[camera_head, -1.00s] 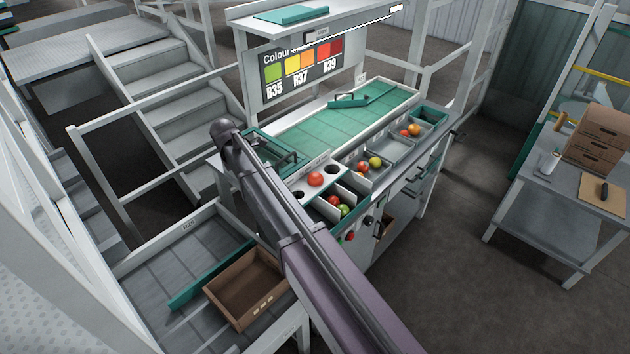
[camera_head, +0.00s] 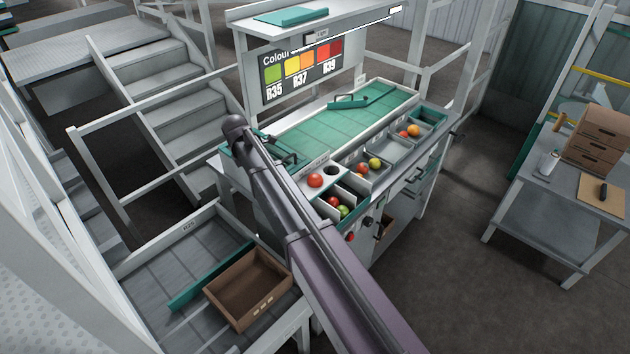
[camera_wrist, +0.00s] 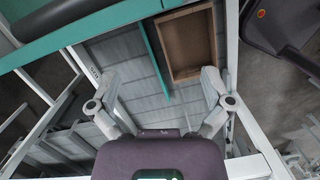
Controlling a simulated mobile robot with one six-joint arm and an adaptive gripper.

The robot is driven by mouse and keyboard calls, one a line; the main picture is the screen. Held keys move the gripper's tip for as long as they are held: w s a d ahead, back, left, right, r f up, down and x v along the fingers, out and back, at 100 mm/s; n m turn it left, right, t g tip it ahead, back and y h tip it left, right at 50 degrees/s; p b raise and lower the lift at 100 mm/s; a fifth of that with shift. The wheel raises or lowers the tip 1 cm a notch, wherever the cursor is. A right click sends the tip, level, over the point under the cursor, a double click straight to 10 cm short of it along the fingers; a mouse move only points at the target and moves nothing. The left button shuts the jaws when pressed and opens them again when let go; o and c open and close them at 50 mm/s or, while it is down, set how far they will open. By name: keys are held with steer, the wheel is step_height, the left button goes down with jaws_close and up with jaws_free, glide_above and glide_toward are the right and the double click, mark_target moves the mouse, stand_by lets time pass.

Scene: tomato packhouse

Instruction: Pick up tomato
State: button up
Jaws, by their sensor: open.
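A red tomato (camera_head: 315,180) sits on the white holed panel of the grading bench, beside the arm. A red tomato (camera_head: 334,201) and a green tomato (camera_head: 344,211) lie in the bin just below it. More red, orange and green tomatoes lie in bins farther right, such as an orange-red one (camera_head: 414,130). My gripper is mostly hidden behind my arm in the head view. In the wrist view my gripper (camera_wrist: 158,88) is open, its fingers wide apart with nothing between them. The grey roller table and a carton show beyond and below the fingers.
A brown open carton (camera_head: 249,288) and a green bar (camera_head: 211,274) lie on the lower grey table at left. The green sorting belt (camera_head: 335,125) runs behind the bins. A colour chart (camera_head: 303,70) stands at the back. A side table (camera_head: 560,215) is at right.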

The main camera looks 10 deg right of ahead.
step_height(320, 180, up, 5)
steer(key=y+p, duration=0.2)
steer(key=p, duration=0.2)
glide_above(315, 176)
steer(key=shift+w+f+n+g, duration=0.25)
steer(key=shift+n+g, duration=0.05)
steer(key=shift+g, duration=0.1)
step_height(315, 176, down, 7)
steer(key=b, duration=0.6)
steer(key=shift+r, duration=0.15)
steer(key=shift+f+b, duration=0.95)
steer(key=shift+b, duration=0.2)
steer(key=shift+s+d+f+b, duration=0.1)
steer(key=shift+s+f+b, duration=0.05)
steer(key=shift+f+b, duration=2.45)
steer(key=c, duration=0.6)
